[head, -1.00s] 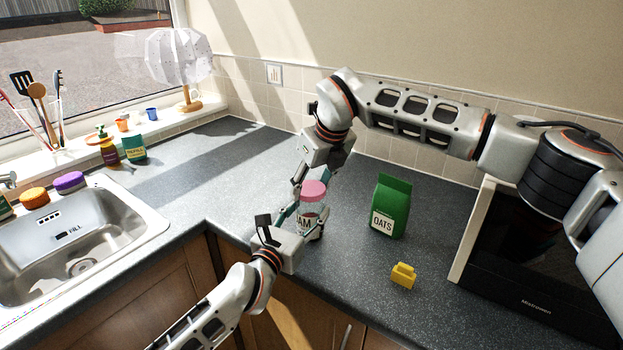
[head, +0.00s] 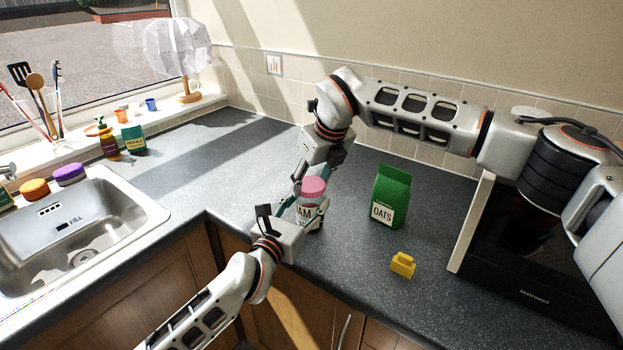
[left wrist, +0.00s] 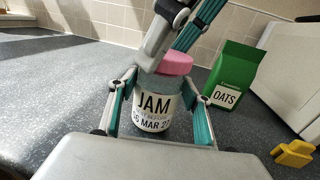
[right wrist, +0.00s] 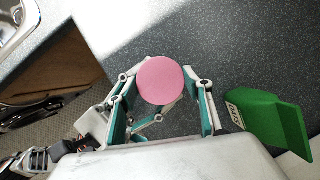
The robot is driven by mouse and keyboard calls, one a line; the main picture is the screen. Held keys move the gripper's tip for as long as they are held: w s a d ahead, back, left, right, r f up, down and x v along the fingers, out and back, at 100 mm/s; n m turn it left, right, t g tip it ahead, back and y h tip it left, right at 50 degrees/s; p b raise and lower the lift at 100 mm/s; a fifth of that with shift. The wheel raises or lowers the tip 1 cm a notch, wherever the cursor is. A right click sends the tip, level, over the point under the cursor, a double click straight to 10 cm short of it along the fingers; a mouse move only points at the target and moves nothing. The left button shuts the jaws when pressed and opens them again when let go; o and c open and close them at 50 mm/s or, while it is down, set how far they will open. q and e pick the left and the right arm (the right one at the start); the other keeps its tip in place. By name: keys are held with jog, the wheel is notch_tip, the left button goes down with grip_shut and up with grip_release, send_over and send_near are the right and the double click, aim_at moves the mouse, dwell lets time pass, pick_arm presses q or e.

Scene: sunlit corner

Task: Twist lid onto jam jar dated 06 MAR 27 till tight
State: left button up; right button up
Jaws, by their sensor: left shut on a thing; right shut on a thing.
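The jam jar (head: 306,214) stands upright on the dark worktop near its front edge. Its label reads JAM in the left wrist view (left wrist: 153,108), with a partly covered date ending "6 MAR 2". The pink lid (head: 313,188) sits on top of the jar and looks level; it shows as a round disc in the right wrist view (right wrist: 161,81). My left gripper (left wrist: 158,100) is shut around the jar's body, one finger on each side. My right gripper (right wrist: 168,85) comes from above and is shut on the lid. Whether the threads are engaged is hidden.
A green oats packet (head: 391,196) stands right of the jar, with a small yellow object (head: 402,264) in front of it. A microwave (head: 515,245) is at the right. The sink (head: 75,235) is at the left. The worktop behind the jar is clear.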

jog(key=shift+f, duration=0.6)
dwell(0.4)
pick_arm(q)
grip_shut()
pick_arm(e)
jog(key=m+h, duration=0.1)
jog(key=m, duration=0.3)
jog(key=m+h, duration=0.1)
jog(key=m, duration=0.1)
jog(key=shift+a+m+t+h, duration=0.25)
jog(key=shift+m+t+h, duration=0.05)
jog(key=shift+t, duration=0.1)
jog(key=m+h, duration=0.1)
jog(key=m, duration=0.1)
jog(key=m+h, duration=0.1)
jog(key=m, duration=0.2)
jog(key=shift+a+m+g, duration=0.15)
jog(key=shift+m+g, duration=0.15)
jog(key=shift+m+h, duration=0.4)
jog(key=shift+m, duration=0.4)
jog(key=o, duration=0.8)
